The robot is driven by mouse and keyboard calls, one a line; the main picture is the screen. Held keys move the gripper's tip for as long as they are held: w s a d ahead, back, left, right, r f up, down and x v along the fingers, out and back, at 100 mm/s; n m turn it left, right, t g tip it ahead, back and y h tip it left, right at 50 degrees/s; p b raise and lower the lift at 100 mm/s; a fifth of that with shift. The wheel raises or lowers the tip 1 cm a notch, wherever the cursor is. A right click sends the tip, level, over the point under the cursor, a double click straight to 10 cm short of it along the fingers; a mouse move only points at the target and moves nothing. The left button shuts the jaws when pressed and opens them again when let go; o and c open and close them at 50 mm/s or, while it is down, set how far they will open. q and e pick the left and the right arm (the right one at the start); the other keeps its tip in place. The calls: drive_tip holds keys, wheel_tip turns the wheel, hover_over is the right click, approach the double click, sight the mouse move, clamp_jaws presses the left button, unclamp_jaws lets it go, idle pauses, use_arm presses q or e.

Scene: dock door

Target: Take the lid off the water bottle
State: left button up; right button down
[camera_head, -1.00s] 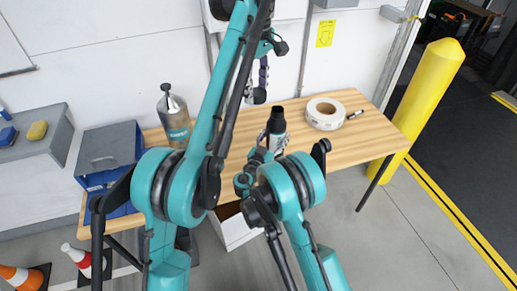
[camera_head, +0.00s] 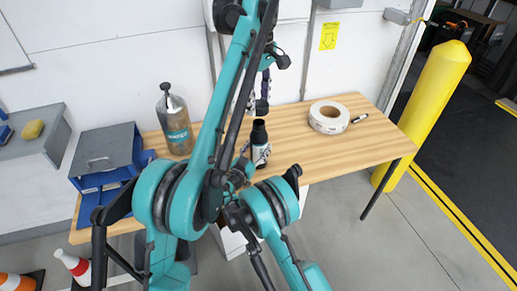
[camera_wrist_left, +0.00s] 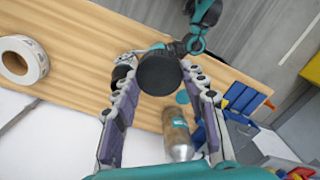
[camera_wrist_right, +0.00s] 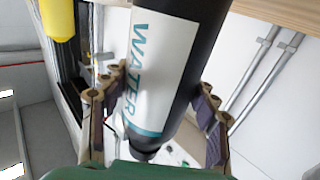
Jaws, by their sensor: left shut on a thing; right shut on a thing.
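The water bottle (camera_head: 261,152) is black with a white label and stands nearly upright in the head view, its narrow black top below my left gripper. My right gripper (camera_wrist_right: 158,100) is shut around the bottle; the label reading WATER (camera_wrist_right: 150,65) fills the right wrist view between its fingers. My left gripper (camera_wrist_left: 160,82) is shut on a round black lid (camera_wrist_left: 159,72), seen from above between its fingertips. In the head view my left gripper (camera_head: 262,103) is above the bottle with a gap visible. The lid partly hides the bottle in the left wrist view.
The wooden table (camera_head: 370,140) carries a tape roll (camera_head: 328,117), a marker (camera_head: 360,118) and a grey-brown bottle (camera_head: 175,125). A blue-grey box (camera_head: 105,150) is at its left end. A yellow post (camera_head: 430,100) stands right. The table's right half is mostly clear.

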drive_tip(key=shift+c, duration=2.2)
unclamp_jaws()
